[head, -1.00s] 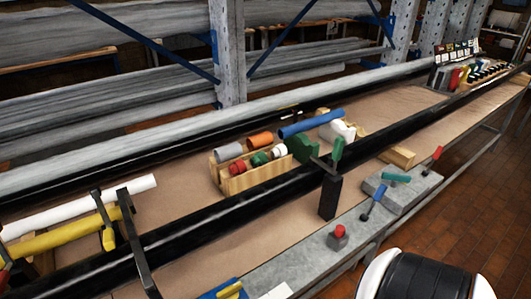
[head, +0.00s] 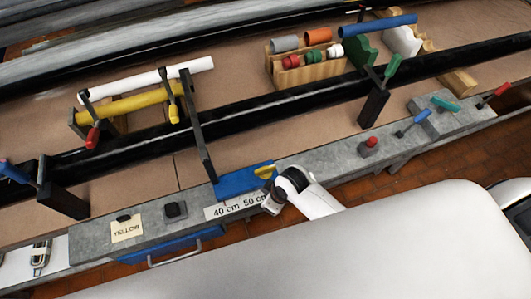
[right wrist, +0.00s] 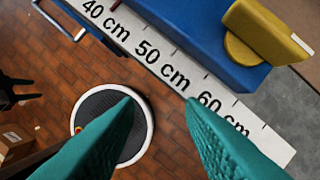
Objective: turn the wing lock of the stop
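The stop is a blue block (head: 240,181) on the grey front rail, with its yellow wing lock (head: 265,171) at its right end. In the right wrist view the blue stop (right wrist: 190,30) lies at the top and the yellow wing lock (right wrist: 262,34) at the upper right. My right gripper (right wrist: 158,103) is open and empty, its teal fingers apart over the scale's edge and the floor, short of the wing lock. In the head view my white right arm reaches beside the stop; its fingers are hidden there. My left gripper is not in view.
A scale strip (head: 236,205) runs along the stop's front. A dark upright bracket (head: 198,125) rises behind the stop. A red button (head: 370,143) stands to the right and a black switch (head: 175,210) to the left. A long black rail (head: 290,106) crosses behind.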

